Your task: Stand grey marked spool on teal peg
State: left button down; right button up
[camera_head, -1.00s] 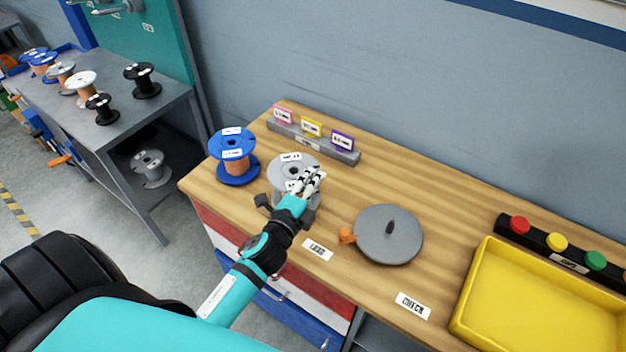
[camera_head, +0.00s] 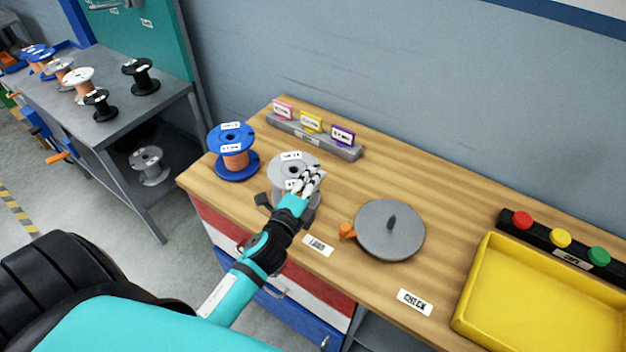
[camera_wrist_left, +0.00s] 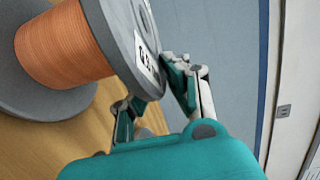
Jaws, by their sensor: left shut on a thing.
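The grey spool (camera_head: 281,172) with white labels stands upright on the wooden bench, near its left end. My left gripper (camera_head: 308,179) reaches over its near right side and is shut on the rim of its upper flange. In the left wrist view the grey spool (camera_wrist_left: 118,30) shows copper-coloured winding between its flanges, with the fingers (camera_wrist_left: 152,96) on either side of the flange edge. A teal panel (camera_head: 150,45) stands at the upper left; I cannot make out a teal peg. My right gripper is not in view.
A blue spool (camera_head: 235,165) stands close left of the grey one. A grey disc (camera_head: 375,240) with a short dark post and orange knob lies to the right, then a yellow tray (camera_head: 462,318). A label rack (camera_head: 350,152) is behind. Other spools stand on a side table (camera_head: 135,122).

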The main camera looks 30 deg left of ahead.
pick_arm(q)
jog(key=shift+s+f, duration=0.1)
jog(key=shift+f, duration=0.25)
dwell(0.4)
jog(key=c, duration=1.3)
grip_release()
jog(key=s, duration=0.8)
jog(key=s+d+r, duration=0.1)
jog(key=s, duration=0.3)
jog(key=shift+a, duration=0.15)
